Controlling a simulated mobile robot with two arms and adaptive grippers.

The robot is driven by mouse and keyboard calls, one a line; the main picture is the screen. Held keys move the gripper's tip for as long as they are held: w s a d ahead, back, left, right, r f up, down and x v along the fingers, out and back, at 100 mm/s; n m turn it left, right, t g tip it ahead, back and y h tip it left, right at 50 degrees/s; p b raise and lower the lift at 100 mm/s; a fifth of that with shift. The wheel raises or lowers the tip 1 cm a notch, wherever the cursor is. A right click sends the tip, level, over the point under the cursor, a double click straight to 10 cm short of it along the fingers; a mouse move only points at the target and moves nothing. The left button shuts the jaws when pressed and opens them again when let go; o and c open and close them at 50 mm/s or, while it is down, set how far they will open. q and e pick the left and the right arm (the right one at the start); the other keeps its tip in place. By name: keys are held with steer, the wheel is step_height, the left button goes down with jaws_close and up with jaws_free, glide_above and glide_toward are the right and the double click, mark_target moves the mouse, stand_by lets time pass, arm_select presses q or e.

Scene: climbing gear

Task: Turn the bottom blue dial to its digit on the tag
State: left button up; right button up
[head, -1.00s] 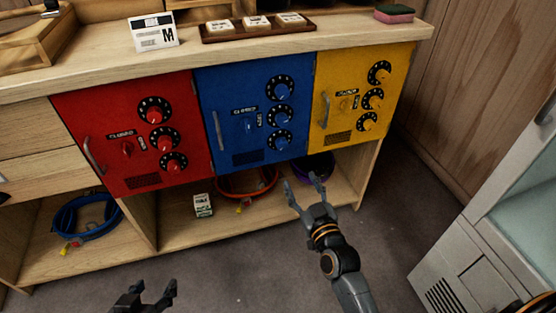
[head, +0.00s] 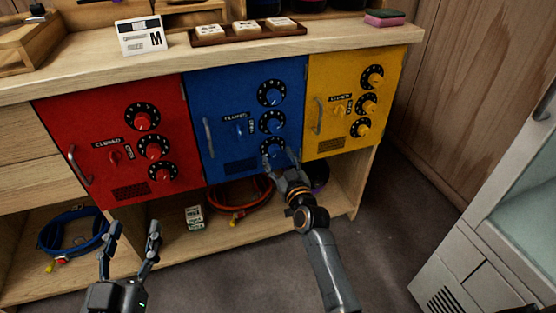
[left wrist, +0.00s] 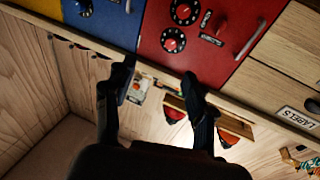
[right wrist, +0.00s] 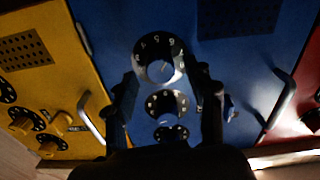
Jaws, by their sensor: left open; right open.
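The blue door (head: 225,150) carries a column of three blue dials with black numbered rings. The bottom blue dial (head: 273,147) is partly covered by my right gripper (head: 280,158) in the head view. In the right wrist view this dial (right wrist: 160,62) appears between the open fingers, its digits partly readable. I cannot tell whether the fingers touch it. The middle dial (head: 272,121) and top dial (head: 271,92) are clear. My left gripper (head: 133,230) is open and empty, low in front of the shelf. No tag with a readable digit is identifiable.
A blue lever and handle (head: 208,138) are left of the dials. Red (head: 85,140) and yellow (head: 345,95) doors flank the blue one. Below are a red-orange coil (head: 240,200), a small box (head: 194,216) and a blue coil (head: 70,232). A white card (head: 140,36) stands on the counter.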

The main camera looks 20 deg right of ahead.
arm_select(q)
steer(key=shift+s+r+t, duration=0.1)
steer(key=shift+r+t, duration=0.3)
steer(key=shift+r, duration=0.2)
arm_select(e)
steer(key=shift+w, duration=0.45)
steer(key=c, duration=1.1)
steer(key=shift+c, duration=0.2)
steer(key=m+p, duration=0.2)
steer(key=m, duration=0.1)
steer(key=shift+r, duration=0.15)
steer(key=m+p, duration=0.1)
steer(key=m, duration=0.2)
steer(key=shift+p, duration=0.3)
arm_select(q)
steer(key=s+a+f+g+y, duration=0.1)
steer(key=s+a+f+g, duration=0.1)
steer(key=f+g, duration=0.3)
steer(key=s+a+f+g+y, duration=0.2)
steer(key=s+f+g, duration=0.2)
steer(key=f, duration=0.6)
steer(key=shift+s+f+n+g, duration=0.15)
steer(key=shift+s+n+g, duration=0.2)
steer(key=shift+g, duration=0.35)
arm_select(e)
steer(key=shift+m, duration=0.6)
